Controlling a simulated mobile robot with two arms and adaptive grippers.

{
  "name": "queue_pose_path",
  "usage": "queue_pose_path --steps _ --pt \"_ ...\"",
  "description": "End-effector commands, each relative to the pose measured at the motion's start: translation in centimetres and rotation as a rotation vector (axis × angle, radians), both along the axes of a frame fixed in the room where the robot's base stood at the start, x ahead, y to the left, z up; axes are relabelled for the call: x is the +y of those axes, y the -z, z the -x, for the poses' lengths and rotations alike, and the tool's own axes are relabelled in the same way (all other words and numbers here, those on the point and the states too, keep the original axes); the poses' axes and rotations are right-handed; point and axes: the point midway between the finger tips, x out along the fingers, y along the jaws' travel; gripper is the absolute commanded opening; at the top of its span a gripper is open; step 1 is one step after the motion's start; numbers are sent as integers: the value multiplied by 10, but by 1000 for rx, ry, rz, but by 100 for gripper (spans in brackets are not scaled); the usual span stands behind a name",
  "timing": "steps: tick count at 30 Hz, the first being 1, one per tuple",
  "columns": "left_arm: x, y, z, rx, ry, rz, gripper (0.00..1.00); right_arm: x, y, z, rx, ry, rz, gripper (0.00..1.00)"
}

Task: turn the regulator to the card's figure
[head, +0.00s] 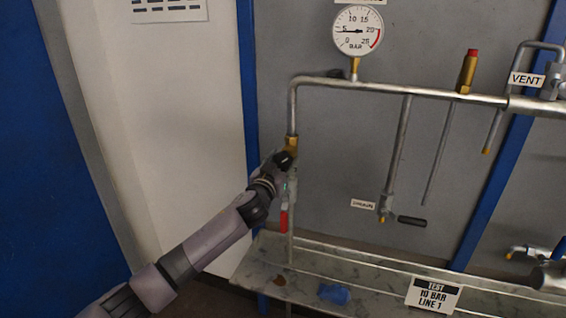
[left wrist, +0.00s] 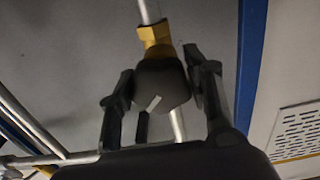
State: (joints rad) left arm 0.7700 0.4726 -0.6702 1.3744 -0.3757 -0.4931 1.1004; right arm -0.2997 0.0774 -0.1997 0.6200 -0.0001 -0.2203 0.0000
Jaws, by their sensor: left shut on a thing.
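The regulator's brass body (head: 291,143) sits on the left vertical pipe in the head view. In the left wrist view, its round black knob (left wrist: 160,82) has a white mark and sits below a brass fitting (left wrist: 155,37). My left gripper (head: 283,160) is shut on the knob, with a finger on each side in the left wrist view (left wrist: 163,90). The pressure gauge (head: 358,30) reads 0 to 25 bar; its needle points left, near 5 or slightly below. The card (head: 433,295) says TEST 10 BAR LINE 1. My right gripper is not in view.
A red-handled valve (head: 284,220) hangs just below my left gripper. A drain valve with a black lever (head: 412,221) is to the right. A horizontal pipe (head: 430,92) carries a brass, red-tipped fitting (head: 467,72). A blue cloth-like thing (head: 334,294) lies on the shelf (head: 375,288).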

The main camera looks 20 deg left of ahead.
Motion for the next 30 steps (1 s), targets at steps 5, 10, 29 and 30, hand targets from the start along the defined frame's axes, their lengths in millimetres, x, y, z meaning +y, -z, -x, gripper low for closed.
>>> queue_pose_path --steps 5,10,29,30 --pt "0 0 0 -2 -1 -45 18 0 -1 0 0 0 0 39" --pt "0 0 0 -4 0 -144 18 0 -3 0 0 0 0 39" --pt "2 -2 0 -23 -1 -726 18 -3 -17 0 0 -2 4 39" --pt "2 -2 0 -24 -1 -762 18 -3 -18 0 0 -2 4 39"
